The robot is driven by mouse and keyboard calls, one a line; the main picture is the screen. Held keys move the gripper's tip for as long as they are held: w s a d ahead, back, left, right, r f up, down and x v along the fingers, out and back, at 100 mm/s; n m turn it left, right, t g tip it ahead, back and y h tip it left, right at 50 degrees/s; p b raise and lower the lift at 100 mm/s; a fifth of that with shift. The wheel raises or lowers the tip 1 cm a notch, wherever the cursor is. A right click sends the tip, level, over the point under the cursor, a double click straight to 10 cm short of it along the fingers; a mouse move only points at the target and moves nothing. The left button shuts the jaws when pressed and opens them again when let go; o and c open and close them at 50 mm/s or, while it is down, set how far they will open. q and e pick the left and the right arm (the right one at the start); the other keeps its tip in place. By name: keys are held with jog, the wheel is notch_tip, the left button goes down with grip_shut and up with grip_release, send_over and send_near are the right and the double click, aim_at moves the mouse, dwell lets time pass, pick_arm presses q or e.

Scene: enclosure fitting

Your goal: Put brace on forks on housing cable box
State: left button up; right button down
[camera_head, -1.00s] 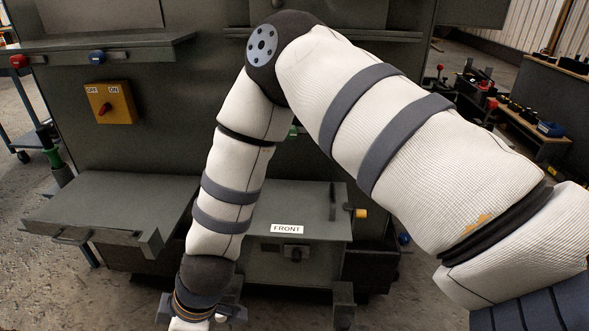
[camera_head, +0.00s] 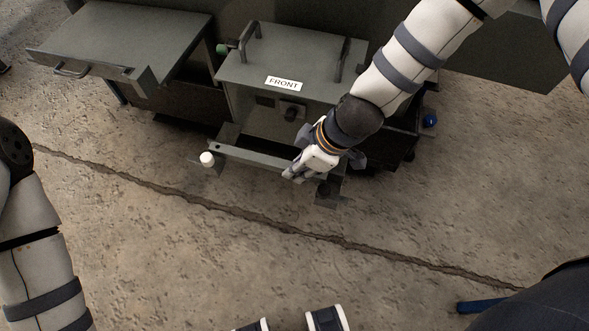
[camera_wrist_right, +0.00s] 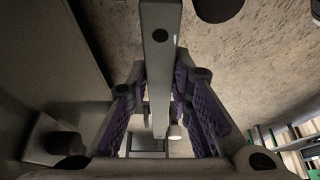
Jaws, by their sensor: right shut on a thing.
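The housing cable box (camera_head: 293,52), a grey-green box with a FRONT label and two handles on top, stands low in the middle of the head view. The brace, a flat grey bar (camera_head: 252,157), lies across the box's lower front. My right gripper (camera_head: 296,171) is at the bar's right part and shut on it. In the right wrist view the brace (camera_wrist_right: 160,75) runs between the purple-padded fingers. Fork-like supports show near the left (camera_head: 207,169) and right (camera_head: 328,192) ends. I cannot tell whether the bar touches them. My left gripper is outside the view.
A grey shelf with a handle (camera_head: 128,42) stands left of the box. A white knob (camera_head: 207,158) is at the left support. A blue knob (camera_head: 430,121) is right of the box. The cracked concrete floor in front is mostly clear.

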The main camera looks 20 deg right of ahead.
jog(key=shift+f+b, duration=0.4)
jog(key=shift+f, duration=1.85)
jog(key=c, duration=1.4)
grip_release()
jog(key=shift+c, duration=0.2)
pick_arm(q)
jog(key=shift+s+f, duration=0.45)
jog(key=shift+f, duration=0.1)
